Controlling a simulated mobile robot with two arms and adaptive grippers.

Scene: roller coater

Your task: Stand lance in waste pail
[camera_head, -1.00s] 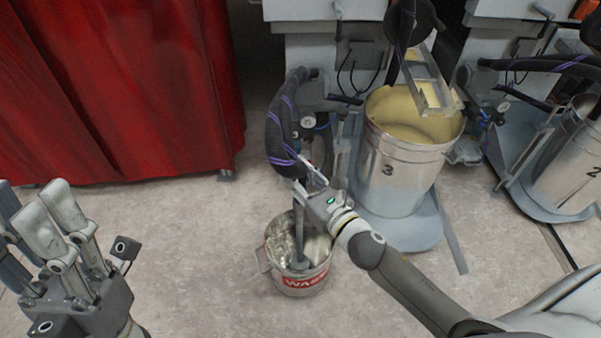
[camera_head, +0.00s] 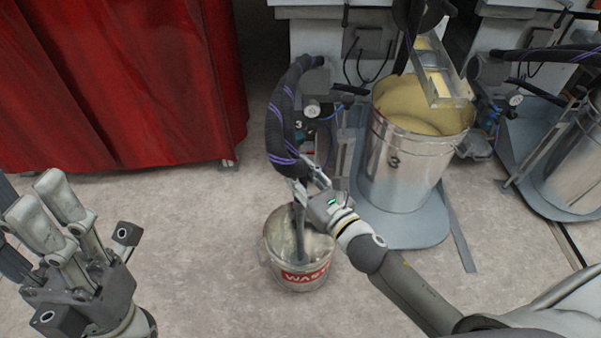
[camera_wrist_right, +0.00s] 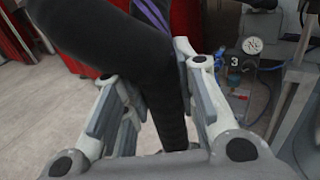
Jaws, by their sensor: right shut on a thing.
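The waste pail (camera_head: 272,262) is a small metal bucket with a red label, standing on the floor in the middle of the head view. My right gripper (camera_head: 312,187) is shut on the lance (camera_head: 301,232), above the pail. The grey lance tube runs steeply down inside the pail's rim; I cannot tell whether its tip touches the bottom. A thick black hose with purple stripes (camera_head: 283,120) runs up from the lance. In the right wrist view the dark lance and hose (camera_wrist_right: 168,105) pass between the fingers. My left gripper (camera_head: 85,225) is open and empty at lower left.
Another drum (camera_head: 575,165) is at the right edge. A red curtain (camera_head: 120,85) hangs at left. The floor left of the pail is clear.

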